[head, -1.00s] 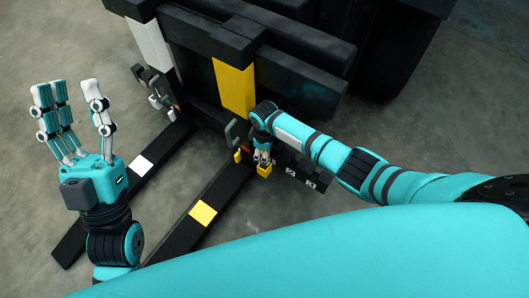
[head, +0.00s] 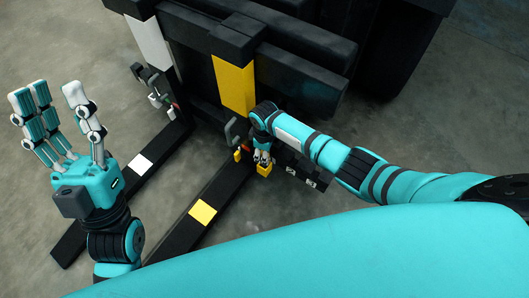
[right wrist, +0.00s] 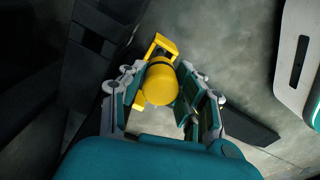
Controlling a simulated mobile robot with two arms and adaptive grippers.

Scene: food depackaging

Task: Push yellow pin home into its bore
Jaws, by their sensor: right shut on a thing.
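The yellow pin shows in the right wrist view as a round yellow end (right wrist: 158,86) between the fingers of my right gripper (right wrist: 163,82). In the head view the right gripper (head: 262,157) points down, with a yellow block-like end (head: 264,170) at its fingertips. It is shut on the pin. A yellow bracket piece (right wrist: 162,43) shows just beyond the pin. The bore is hidden, and I cannot tell how deep the pin sits. My left gripper (head: 55,112) is open and empty, raised at the left.
A black frame carries a yellow-marked upright (head: 235,85) and a white-marked upright. Black legs with a yellow patch (head: 203,213) and a white patch (head: 140,163) lie along the concrete floor. Grey hook-like fittings (head: 152,82) stand near the uprights. Bare floor (head: 400,150) is at the right.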

